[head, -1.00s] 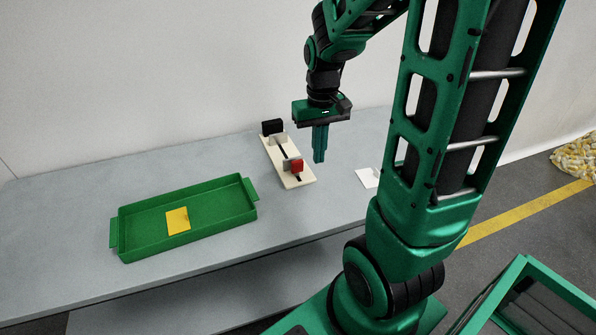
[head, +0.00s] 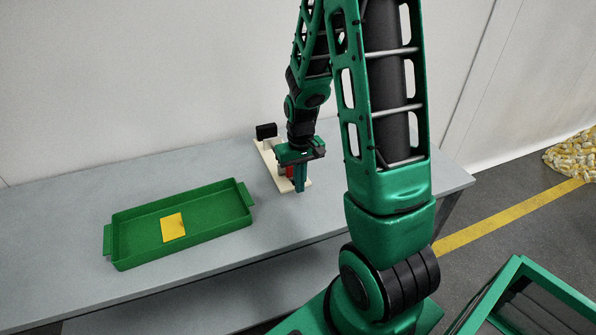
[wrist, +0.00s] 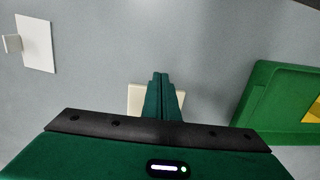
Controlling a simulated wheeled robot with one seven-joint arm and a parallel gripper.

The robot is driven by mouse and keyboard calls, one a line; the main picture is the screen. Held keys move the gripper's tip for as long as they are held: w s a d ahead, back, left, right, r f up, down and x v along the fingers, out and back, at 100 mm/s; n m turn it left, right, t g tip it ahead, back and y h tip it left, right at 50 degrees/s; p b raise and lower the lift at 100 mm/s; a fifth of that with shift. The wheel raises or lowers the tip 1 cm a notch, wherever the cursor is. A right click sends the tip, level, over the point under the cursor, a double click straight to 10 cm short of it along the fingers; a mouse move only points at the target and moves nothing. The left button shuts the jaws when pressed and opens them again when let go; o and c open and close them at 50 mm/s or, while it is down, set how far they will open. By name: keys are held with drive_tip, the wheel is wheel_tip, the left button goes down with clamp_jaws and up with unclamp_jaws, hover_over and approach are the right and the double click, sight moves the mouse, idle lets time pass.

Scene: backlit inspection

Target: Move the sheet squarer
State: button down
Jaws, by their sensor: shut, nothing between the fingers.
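A yellow sheet (head: 173,227) lies in the green tray (head: 122,262), slightly askew to its walls; a corner of it shows in the wrist view (wrist: 314,112). A white sheet or plate (wrist: 38,55) with a small pale tab (wrist: 13,43) lies on the table at the left of the wrist view; my arm hides it in the head view. My gripper (head: 300,188) is shut and empty, fingers down, over or just in front of the near end of a cream fixture (head: 266,158). I cannot tell which thing the task means by the sheet.
The fixture carries a black block (head: 266,130) at its far end and a red block (head: 289,171), partly hidden by my gripper. The grey table (head: 60,210) is clear between tray and fixture. A green-framed bin (head: 500,285) stands on the floor at lower right.

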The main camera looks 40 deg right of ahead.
drive_tip(key=shift+w+d, duration=0.25)
drive_tip(key=shift+w, duration=0.75)
drive_tip(key=shift+w+d, duration=0.2)
drive_tip(key=shift+w, duration=0.75)
